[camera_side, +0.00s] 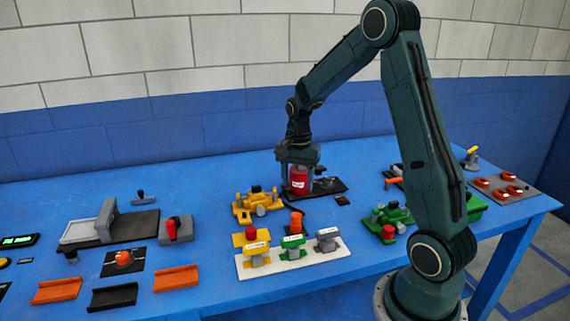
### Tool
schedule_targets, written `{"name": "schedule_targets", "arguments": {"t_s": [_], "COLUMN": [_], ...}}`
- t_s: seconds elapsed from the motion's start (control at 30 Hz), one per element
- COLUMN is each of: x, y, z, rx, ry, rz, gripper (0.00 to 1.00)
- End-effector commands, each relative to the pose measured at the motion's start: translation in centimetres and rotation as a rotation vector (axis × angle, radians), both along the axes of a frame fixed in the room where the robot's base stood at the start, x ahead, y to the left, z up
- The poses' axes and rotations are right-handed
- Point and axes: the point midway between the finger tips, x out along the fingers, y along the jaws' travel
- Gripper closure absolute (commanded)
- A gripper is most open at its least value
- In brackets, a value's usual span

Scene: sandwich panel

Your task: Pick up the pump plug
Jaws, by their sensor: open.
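My gripper (298,178) points down at the back middle of the table. Its jaws are open, with a red cylinder (299,180) bearing a white label between or just behind them; I cannot tell if they touch it. The cylinder stands at a black base plate (331,187). In front, a white board (290,266) carries a yellow plug-like part with a red top (256,248), a green one (293,247) and a grey one (327,239), each with a small label. The labels are too small to read, so I cannot tell which thing is the pump plug.
A yellow valve-like part (257,204) stands left of the gripper and an orange knob (296,222) in front. Green parts (388,221) stand right, partly behind my arm. A grey panel with red rings (508,190) lies far right. Orange and black trays (115,296) lie front left.

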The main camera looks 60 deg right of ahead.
Motion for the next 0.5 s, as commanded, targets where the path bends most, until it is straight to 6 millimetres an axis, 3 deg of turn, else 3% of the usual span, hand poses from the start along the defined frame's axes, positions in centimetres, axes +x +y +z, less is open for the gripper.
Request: {"name": "schedule_targets", "arguments": {"t_s": [0.5], "x": [-0.1], "y": [0.1], "z": [-6.8], "rx": [0.002], "ry": [0.002], "rz": [0.001], "gripper": [0.46]}}
